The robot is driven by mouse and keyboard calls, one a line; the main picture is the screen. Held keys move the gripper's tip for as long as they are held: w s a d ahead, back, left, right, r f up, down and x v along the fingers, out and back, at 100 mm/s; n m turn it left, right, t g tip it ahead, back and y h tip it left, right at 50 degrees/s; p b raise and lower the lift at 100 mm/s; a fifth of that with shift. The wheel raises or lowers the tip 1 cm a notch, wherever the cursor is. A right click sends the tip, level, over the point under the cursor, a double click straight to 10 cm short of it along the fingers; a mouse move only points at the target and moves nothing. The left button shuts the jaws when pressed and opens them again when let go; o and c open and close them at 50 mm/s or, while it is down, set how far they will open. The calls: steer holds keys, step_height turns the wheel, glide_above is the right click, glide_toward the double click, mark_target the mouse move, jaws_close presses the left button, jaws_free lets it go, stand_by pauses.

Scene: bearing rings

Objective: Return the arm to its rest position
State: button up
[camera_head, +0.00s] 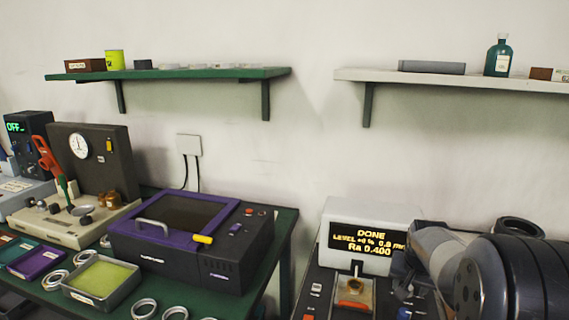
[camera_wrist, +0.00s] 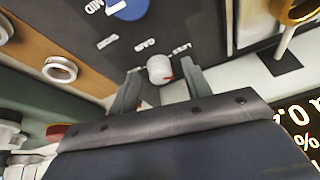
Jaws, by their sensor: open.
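My arm (camera_head: 470,270) is at the lower right in the head view, in front of and beside the roughness tester (camera_head: 372,215), whose display reads DONE and Ra 0.400. The gripper itself is not clearly seen in the head view. In the wrist view my gripper (camera_wrist: 160,88) has its two fingers spread apart. A white knob (camera_wrist: 160,69) with a red mark shows between the fingers on a dark panel. I cannot tell whether the fingers touch it. No object is held.
A purple-lidded machine (camera_head: 185,235) stands on the green table left of the tester. Several metal rings (camera_head: 144,308) and a tray (camera_head: 101,280) with a yellow-green pad lie in front. A green shelf (camera_head: 180,73) and a white shelf (camera_head: 465,79) are on the wall.

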steer(key=p+v, duration=0.1)
steer(key=v, duration=0.9)
steer(key=shift+r, duration=0.4)
steer(key=shift+s+a, duration=0.1)
